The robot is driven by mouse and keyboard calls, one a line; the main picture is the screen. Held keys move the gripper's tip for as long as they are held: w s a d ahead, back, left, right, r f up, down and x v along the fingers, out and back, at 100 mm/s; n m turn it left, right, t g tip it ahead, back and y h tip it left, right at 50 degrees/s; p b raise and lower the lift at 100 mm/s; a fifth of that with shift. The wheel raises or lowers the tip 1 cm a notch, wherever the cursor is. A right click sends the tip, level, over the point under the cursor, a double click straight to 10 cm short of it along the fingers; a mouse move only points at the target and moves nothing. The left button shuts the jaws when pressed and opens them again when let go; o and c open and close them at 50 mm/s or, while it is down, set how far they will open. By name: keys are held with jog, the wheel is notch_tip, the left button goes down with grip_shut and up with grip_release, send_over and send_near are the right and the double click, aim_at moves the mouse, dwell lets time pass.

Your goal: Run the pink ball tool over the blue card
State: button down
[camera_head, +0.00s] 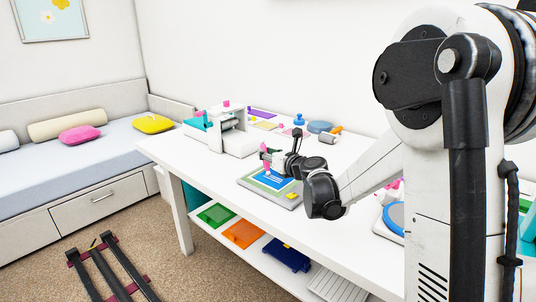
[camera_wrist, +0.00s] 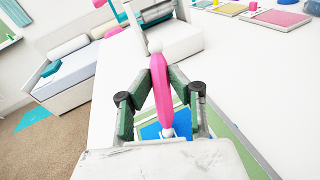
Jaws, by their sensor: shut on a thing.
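The pink ball tool (camera_wrist: 161,92) stands between my gripper's fingers, with a white ball at its upper end in the wrist view. My gripper (camera_head: 268,157) is shut on it, its dark green finger links on either side. The tool also shows in the head view as a small pink upright piece (camera_head: 265,160) over the work board. The blue card (camera_head: 268,180) lies flat on the board, below my gripper. Part of the card shows behind the fingers in the wrist view (camera_wrist: 151,131). I cannot tell whether the tool's lower end touches the card.
Pads, a blue stamp (camera_head: 298,119) and a roller lie farther back. Bare table lies left of the board.

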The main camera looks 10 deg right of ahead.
jog(key=shift+w+a, duration=0.4)
jog(key=shift+w, duration=0.25)
jog(key=shift+r, duration=0.1)
jog(key=shift+r+p, duration=1.9)
jog(key=shift+r, duration=1)
jog(key=shift+r+p, duration=0.95)
jog(key=shift+r, duration=0.6)
